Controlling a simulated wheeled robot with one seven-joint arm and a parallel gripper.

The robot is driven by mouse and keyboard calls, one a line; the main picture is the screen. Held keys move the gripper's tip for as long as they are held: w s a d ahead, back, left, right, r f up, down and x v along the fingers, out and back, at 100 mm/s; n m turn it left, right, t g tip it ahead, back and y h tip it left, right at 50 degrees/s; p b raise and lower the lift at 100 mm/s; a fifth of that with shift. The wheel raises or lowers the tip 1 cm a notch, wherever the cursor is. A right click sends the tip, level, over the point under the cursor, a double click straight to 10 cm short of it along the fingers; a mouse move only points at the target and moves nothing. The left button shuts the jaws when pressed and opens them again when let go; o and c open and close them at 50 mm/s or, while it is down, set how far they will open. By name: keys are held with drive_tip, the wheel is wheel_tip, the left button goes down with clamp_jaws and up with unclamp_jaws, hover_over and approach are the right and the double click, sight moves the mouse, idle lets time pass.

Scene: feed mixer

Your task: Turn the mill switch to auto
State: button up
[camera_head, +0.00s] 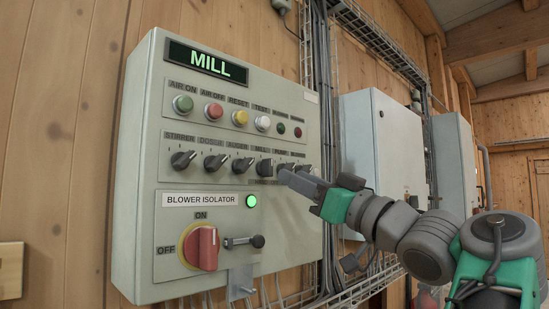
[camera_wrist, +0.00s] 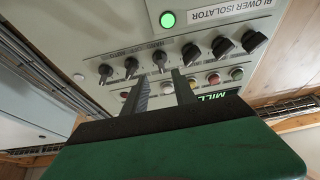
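The mill switch (camera_head: 264,167) is the fourth black rotary knob in the lower row on the grey control panel (camera_head: 285,225), under a small label. It also shows in the upside-down wrist view (camera_wrist: 160,60), its pointer close to upright in that picture. My gripper (camera_head: 284,177) is in front of the panel, just right of and below the mill switch in the head view. In the wrist view, my gripper (camera_wrist: 160,78) has its two fingers apart, with the mill switch just beyond and between the tips. Nothing is held.
Neighbouring knobs stand close on both sides, the auger knob (camera_head: 242,165) and the pump knob (camera_wrist: 131,67). Coloured buttons such as the yellow one (camera_head: 240,118) sit above. A red blower isolator handle (camera_head: 205,248) and a lit green lamp (camera_head: 251,201) are below.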

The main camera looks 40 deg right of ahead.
sight(272, 167)
drive_tip(key=p+x, duration=0.2)
drive_tip(key=p, duration=0.1)
drive_tip(key=r+p+x, duration=0.1)
drive_tip(key=p+x, duration=0.1)
drive_tip(key=p, duration=0.2)
drive_tip(key=shift+s+a+f, duration=0.1)
drive_tip(key=shift+s, duration=0.15)
drive_tip(key=shift+w+a+p, duration=0.15)
drive_tip(key=shift+w+p, duration=0.8)
drive_tip(key=shift+w, duration=0.4)
drive_tip(key=shift+f, duration=0.1)
drive_tip(key=shift+c, duration=0.4)
clamp_jaws()
